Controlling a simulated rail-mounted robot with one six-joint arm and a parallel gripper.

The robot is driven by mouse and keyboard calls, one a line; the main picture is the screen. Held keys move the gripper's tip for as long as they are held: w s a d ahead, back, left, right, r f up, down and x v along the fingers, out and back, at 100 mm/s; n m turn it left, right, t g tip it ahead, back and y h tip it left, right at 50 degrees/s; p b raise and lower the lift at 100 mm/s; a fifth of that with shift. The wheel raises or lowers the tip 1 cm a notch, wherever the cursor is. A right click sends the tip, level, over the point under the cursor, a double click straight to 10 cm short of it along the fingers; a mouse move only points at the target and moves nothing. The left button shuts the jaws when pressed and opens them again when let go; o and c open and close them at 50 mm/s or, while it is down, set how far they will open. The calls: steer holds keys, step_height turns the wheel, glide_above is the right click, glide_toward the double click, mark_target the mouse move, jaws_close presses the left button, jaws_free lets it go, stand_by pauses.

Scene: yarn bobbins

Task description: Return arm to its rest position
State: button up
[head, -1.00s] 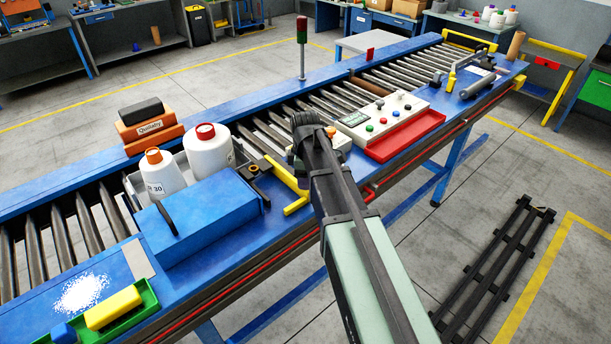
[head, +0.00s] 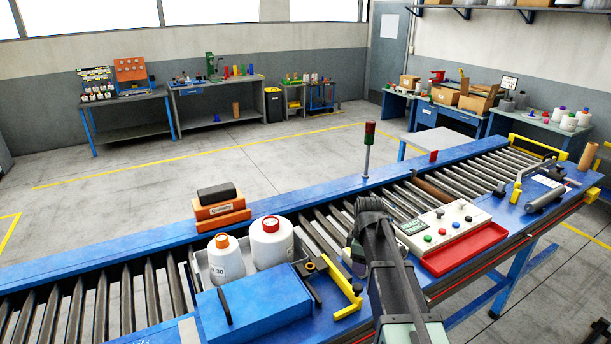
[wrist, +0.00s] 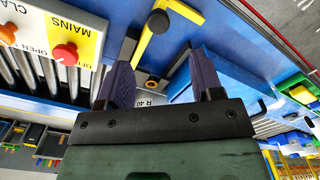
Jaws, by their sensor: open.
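My gripper shows in the wrist view (wrist: 160,75) with its two dark purple fingers apart and nothing held between them. In the head view my arm rises from the bottom edge over the front of the conveyor, right of the yellow clamp (head: 342,288). The fingertips are hidden there behind the arm.
A blue box (head: 255,305) lies in front of the tray. A control panel (head: 442,225) and a red tray (head: 465,248) are right of my arm. A signal post (head: 367,150) stands at the conveyor's far edge. Open floor (head: 200,165) lies behind the conveyor.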

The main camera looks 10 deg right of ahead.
steer(key=s+a+f+m+b, duration=0.4)
steer(key=s+f+m+b, duration=0.1)
steer(key=s+f+b, duration=0.3)
steer(key=s+a+f+m+b, duration=0.3)
steer(key=s+f+m+b, duration=0.3)
steer(key=s+f+b, duration=0.2)
steer(key=shift+s+a+f+m, duration=0.2)
steer(key=shift+s+a+m, duration=0.15)
steer(key=shift+s, duration=0.9)
stand_by(0.8)
